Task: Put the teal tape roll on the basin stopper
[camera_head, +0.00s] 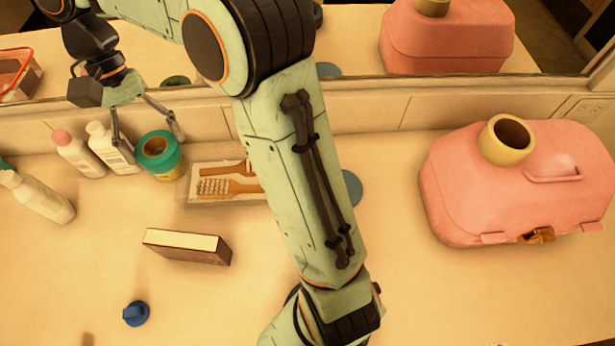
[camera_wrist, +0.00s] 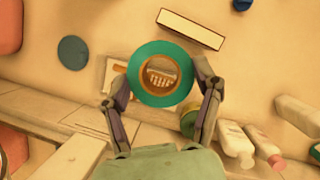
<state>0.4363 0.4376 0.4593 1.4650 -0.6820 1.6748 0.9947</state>
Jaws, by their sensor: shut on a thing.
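The teal tape roll (camera_head: 143,155) is a thick ring with a brown core. My gripper (camera_head: 148,142) is shut on it, a finger on each side; in the wrist view the roll (camera_wrist: 137,80) sits between the fingertips (camera_wrist: 163,88). It appears raised above the counter, with the tray showing through its hole. A flat blue-grey disc (camera_head: 352,188), seemingly the basin stopper, lies on the counter, partly hidden by my arm. The disc (camera_wrist: 73,52) is bare and apart from the roll in the wrist view.
A tray of brushes (camera_head: 226,198) lies between roll and disc. Bottles (camera_head: 78,155) stand left. A brown box (camera_head: 186,247) and blue knobbed piece (camera_head: 135,313) lie nearer the front. A pink case (camera_head: 520,195) carrying a yellow roll (camera_head: 494,148) stands right. A mirror runs behind.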

